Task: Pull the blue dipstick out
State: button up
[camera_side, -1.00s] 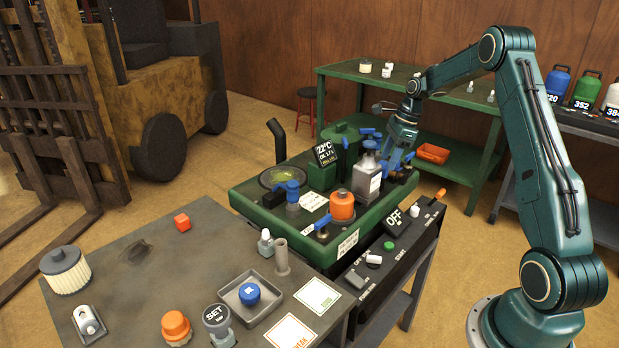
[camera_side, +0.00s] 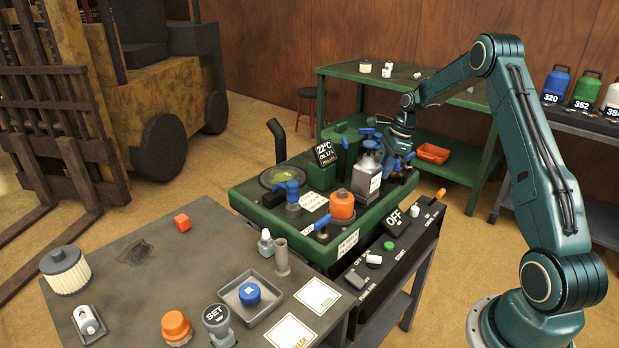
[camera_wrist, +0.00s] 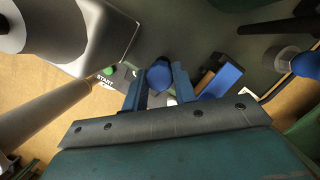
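A blue rounded knob (camera_wrist: 159,75), which looks like the dipstick's top, shows between the fingertips in the wrist view. My gripper (camera_wrist: 160,82) is open, with one finger on each side of the knob; I cannot tell whether either finger touches it. In the side view my gripper (camera_side: 396,164) points down over the right end of the green machine (camera_side: 265,205), beside the grey bottle (camera_side: 367,186) with a blue cap. There the dipstick cannot be told apart from the blue fingers, and its lower part is hidden.
The display (camera_side: 325,154) and the orange cap (camera_side: 342,205) stand left of the gripper. A blue-ended block (camera_wrist: 220,80) and another blue knob (camera_wrist: 306,64) lie right of the fingers in the wrist view.

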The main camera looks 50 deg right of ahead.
jog(key=shift+r, duration=0.25)
jog(key=shift+r, duration=1.3)
jog(key=shift+r, duration=0.15)
notch_tip(320, 180, up, 13)
dwell(1.4)
jog(key=shift+a, duration=0.1)
dwell(0.5)
